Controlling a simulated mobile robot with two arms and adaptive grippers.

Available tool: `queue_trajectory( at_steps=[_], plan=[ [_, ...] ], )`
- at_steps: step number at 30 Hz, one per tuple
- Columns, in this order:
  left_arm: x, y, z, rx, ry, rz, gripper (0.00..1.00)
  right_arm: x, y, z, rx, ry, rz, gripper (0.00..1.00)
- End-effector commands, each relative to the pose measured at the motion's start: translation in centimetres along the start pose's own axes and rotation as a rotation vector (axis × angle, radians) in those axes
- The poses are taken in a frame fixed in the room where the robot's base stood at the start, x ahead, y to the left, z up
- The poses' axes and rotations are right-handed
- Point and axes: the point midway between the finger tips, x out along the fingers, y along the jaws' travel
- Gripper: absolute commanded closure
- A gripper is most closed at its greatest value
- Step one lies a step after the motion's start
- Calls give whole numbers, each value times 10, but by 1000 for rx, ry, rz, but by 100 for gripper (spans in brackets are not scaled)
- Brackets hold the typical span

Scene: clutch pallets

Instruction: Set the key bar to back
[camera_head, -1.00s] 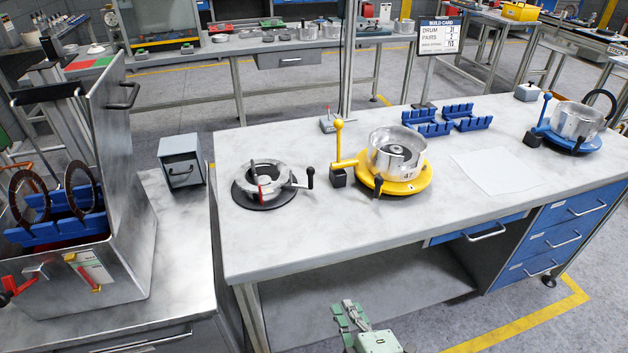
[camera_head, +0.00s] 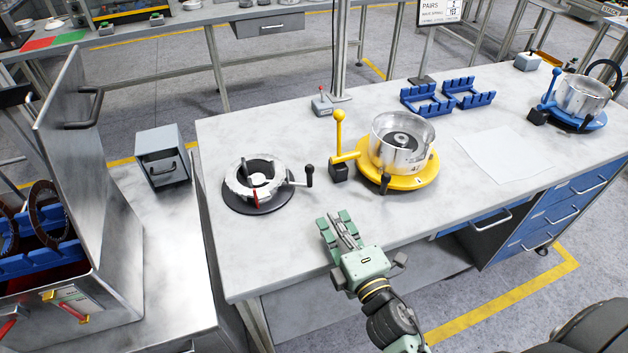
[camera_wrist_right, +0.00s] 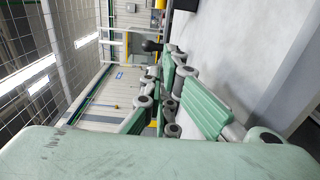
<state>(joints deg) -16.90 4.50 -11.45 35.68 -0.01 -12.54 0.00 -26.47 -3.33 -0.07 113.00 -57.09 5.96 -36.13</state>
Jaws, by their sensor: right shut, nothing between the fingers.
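My right gripper (camera_head: 335,222), pale green, is over the front edge of the workbench, its fingers together and empty. Its green finger pads also show in the right wrist view (camera_wrist_right: 180,95). I cannot tell for sure which part is the key bar. A metal ring fixture (camera_head: 236,185) on a black round base stands to the gripper's upper left, with a red-tipped bar (camera_head: 254,197) inside and a black-knobbed handle (camera_head: 309,176) at its right. The gripper is apart from it. My left gripper is not in view.
A yellow turntable (camera_head: 398,181) with a metal drum and yellow-knobbed lever (camera_head: 339,122) stands right of the ring fixture. A small grey box with a red-tipped lever (camera_head: 321,103) is behind. Blue racks (camera_head: 428,100) and a blue turntable (camera_head: 577,122) are farther right. The bench front is clear.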

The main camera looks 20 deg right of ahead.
Motion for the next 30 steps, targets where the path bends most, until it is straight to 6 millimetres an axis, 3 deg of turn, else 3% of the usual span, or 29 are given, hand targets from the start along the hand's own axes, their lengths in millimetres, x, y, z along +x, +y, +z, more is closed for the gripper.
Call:
queue_trajectory(
  at_steps=[3, 7, 15, 20, 30],
  plan=[
    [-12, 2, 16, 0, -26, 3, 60, 28, 5, 0, 0, 0, 3, 100],
    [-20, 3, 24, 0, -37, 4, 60, 56, 5, 0, 1, 0, 3, 100],
    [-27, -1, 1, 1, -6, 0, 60, 101, 2, 0, 2, -1, 1, 100],
    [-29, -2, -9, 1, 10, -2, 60, 112, 1, 0, 1, -1, 0, 100],
    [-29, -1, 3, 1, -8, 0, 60, 115, 0, 0, 1, 0, 0, 100]
  ],
)
